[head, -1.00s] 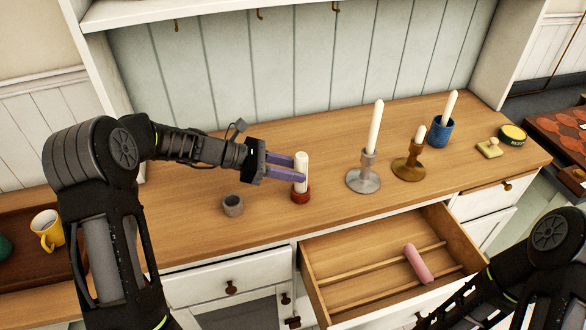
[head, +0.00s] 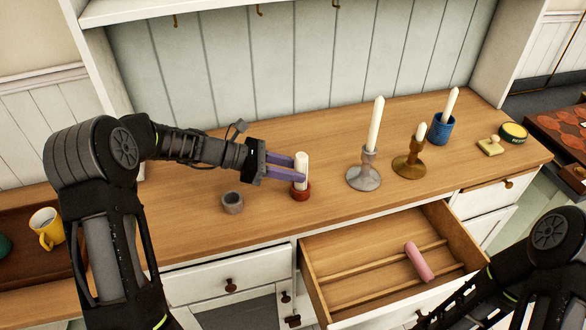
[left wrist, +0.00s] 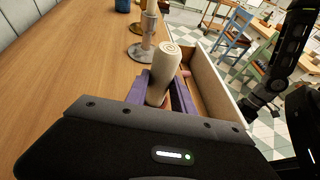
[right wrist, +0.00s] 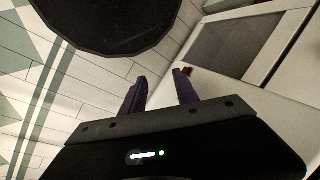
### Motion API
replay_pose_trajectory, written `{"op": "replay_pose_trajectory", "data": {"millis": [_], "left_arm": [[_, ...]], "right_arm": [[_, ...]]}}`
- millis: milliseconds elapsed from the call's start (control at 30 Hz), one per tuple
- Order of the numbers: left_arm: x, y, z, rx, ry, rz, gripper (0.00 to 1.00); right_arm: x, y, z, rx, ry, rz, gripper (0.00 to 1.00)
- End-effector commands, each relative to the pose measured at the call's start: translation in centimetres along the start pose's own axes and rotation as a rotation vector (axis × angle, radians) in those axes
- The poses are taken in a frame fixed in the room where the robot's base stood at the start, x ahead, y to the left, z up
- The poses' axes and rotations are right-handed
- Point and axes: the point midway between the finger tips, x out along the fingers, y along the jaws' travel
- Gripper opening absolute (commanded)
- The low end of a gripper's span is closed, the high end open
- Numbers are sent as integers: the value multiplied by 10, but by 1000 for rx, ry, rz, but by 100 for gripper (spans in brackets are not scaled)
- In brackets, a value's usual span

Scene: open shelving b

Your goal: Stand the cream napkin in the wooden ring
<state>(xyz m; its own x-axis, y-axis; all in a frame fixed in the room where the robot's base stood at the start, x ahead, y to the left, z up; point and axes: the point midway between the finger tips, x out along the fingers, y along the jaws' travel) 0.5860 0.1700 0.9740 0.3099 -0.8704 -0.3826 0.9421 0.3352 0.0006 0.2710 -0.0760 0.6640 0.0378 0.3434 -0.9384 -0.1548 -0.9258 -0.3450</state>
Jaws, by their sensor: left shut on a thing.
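The cream napkin (head: 302,159) is rolled into an upright cylinder. In the head view its lower end is at the red-brown wooden ring (head: 301,192) on the counter and appears to be inside it; the ring's far side is hidden. My left gripper (head: 301,172) is shut on the napkin just above the ring. In the left wrist view the napkin (left wrist: 163,75) stands between the purple fingers, its spiral end up, and hides most of the ring. My right gripper (right wrist: 161,76) is open and empty in the right wrist view, away from the counter top.
A grey ring (head: 232,203) stands left of the napkin. A silver candlestick (head: 364,179) and a brass candlestick (head: 408,167) stand to the right, with a blue cup (head: 440,132) beyond. The open drawer (head: 350,287) in front holds a pink roll (head: 419,262).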

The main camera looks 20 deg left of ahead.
Motion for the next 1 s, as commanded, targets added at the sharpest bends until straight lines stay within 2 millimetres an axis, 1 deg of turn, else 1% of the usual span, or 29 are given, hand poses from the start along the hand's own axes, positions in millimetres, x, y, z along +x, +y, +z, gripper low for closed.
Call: {"op": "replay_pose_trajectory", "data": {"millis": [300, 733, 767, 1000], "left_arm": [[3, 0, -6, 0, 0, 0, 0], [3, 0, -6, 0, 0, 0, 0], [3, 0, -6, 0, 0, 0, 31], [3, 0, -6, 0, 0, 0, 51]], "right_arm": [[4, 2, 0, 0, 0, 0, 36], [4, 2, 0, 0, 0, 0, 36], [4, 2, 0, 0, 0, 0, 36], [4, 2, 0, 0, 0, 0, 36]]}}
